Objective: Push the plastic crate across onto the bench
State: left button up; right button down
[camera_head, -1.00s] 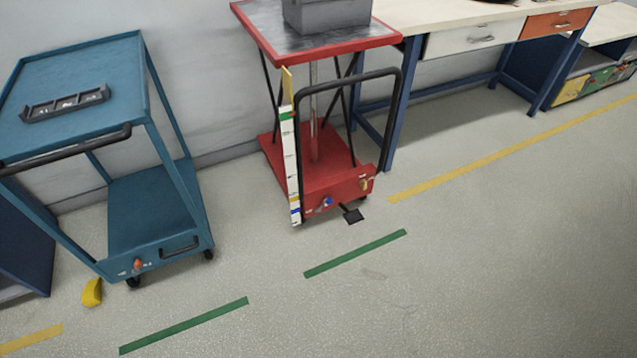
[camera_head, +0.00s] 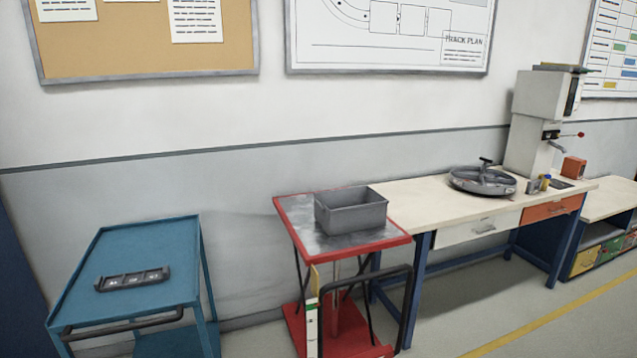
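The grey plastic crate (camera_head: 352,219) stands upright on the metal top of the red lift table (camera_head: 395,238). It looks empty from what shows of its inside. The bench (camera_head: 428,200), with a pale top and blue legs, stands directly to the right of the lift table. The two tops look close together and at about the same height, but I cannot tell the exact gap. Neither of my grippers is in view.
A round grey device (camera_head: 482,181) and a tall machine (camera_head: 537,120) stand on the bench's middle and right. Its left end is clear. A black handle (camera_head: 408,300) rises before the lift table. A blue cart (camera_head: 130,260) with a black tray (camera_head: 132,279) stands left.

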aim_at(340, 211)
jog(key=i+j+z, duration=0.15)
jog(key=i, duration=0.3)
jog(key=i+j+z, duration=0.15)
jog(key=i, duration=0.3)
jog(key=i+j+z, duration=0.15)
jog(key=i+j, duration=0.15)
jog(key=i, duration=0.15)
